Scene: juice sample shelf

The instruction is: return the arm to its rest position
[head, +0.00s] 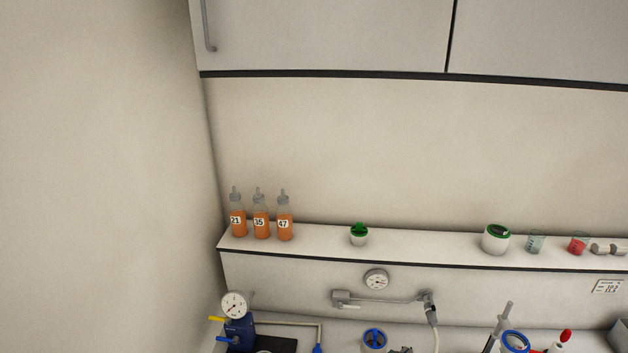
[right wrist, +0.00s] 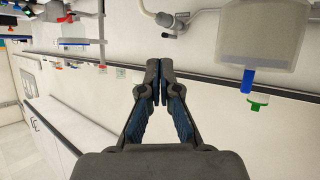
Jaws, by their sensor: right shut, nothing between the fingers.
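My right gripper (right wrist: 158,85) shows in the right wrist view. Its two fingers meet at the tips and hold nothing. Neither of my arms shows in the head view, and my left gripper is in neither view. In the head view, three orange juice bottles labelled 21 (head: 237,221), 35 (head: 260,222) and 47 (head: 284,223) stand upright side by side at the left end of the shelf (head: 320,244). No gripper shows near them there.
A small green-lidded jar (head: 359,236), a larger jar (head: 496,240) and two beakers stand farther right on the shelf. Below are a gauge (head: 376,279), a tap (head: 428,303) and a blue device (head: 238,330). In the right wrist view, a large translucent container (right wrist: 262,35) hangs at upper right.

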